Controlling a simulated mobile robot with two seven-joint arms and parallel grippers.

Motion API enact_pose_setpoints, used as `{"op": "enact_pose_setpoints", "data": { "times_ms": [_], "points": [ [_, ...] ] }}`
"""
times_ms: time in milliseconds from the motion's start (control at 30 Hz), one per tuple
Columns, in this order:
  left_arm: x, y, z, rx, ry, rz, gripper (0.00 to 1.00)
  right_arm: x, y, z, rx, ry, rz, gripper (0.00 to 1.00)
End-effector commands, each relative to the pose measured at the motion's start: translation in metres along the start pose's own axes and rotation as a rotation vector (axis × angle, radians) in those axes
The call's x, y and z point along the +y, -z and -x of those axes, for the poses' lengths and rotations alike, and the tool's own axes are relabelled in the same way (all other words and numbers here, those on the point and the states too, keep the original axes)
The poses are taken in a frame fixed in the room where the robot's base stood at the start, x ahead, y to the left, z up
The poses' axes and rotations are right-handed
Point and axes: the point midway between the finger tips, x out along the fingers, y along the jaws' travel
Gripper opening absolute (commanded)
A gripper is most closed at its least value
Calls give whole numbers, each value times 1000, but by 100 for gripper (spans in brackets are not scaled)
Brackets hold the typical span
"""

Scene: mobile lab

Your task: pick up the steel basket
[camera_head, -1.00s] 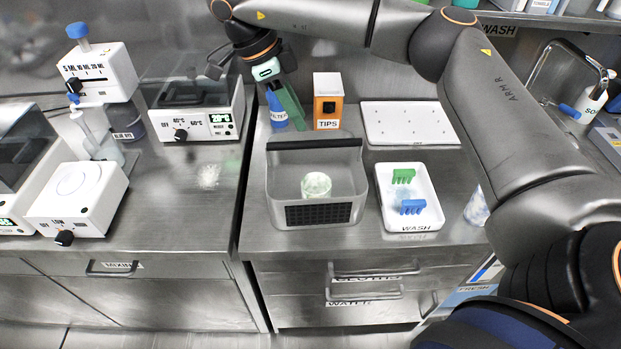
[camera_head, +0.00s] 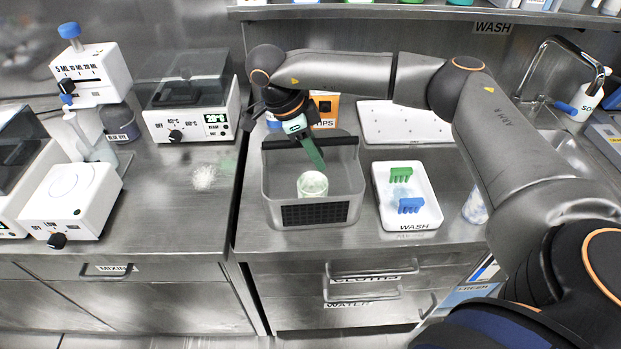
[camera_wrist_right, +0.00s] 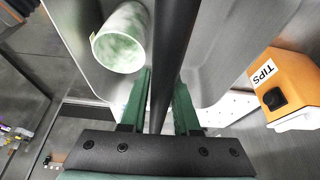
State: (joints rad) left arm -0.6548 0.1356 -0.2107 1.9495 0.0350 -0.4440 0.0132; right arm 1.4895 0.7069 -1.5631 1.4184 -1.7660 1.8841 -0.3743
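The steel basket (camera_head: 282,215) stands on the counter, a grey open box with a dark perforated front panel. Its dark handle bar (camera_head: 345,141) crosses the back of the top. A white and green cup (camera_head: 312,184) is inside the basket; in the right wrist view the cup (camera_wrist_right: 121,40) lies left of the bar. My right gripper (camera_head: 317,163) is at the handle, pointing down. In the right wrist view, the handle bar (camera_wrist_right: 172,50) runs between its two green fingers (camera_wrist_right: 163,105), which are apart, one on each side. My left gripper is not in view.
A white wash tray (camera_head: 433,194) with green and blue pieces stands close right of the basket. The orange tips box (camera_head: 327,107) is behind it, also in the right wrist view (camera_wrist_right: 285,83). Counter left of the basket is mostly free.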

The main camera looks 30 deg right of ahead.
Motion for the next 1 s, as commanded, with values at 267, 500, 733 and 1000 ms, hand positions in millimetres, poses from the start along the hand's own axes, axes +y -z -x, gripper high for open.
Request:
{"op": "enact_pose_setpoints", "data": {
  "times_ms": [267, 500, 733, 1000],
  "points": [
    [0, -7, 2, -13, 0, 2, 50, 0, 0, 0, 0, 0, 0, 30],
    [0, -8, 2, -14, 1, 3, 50, 0, -1, -3, 0, -1, 0, 30],
    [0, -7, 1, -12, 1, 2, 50, 0, -2, -4, 0, 0, 0, 30],
    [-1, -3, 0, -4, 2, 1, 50, 0, -2, -4, 0, 0, 0, 19]
  ]
}}
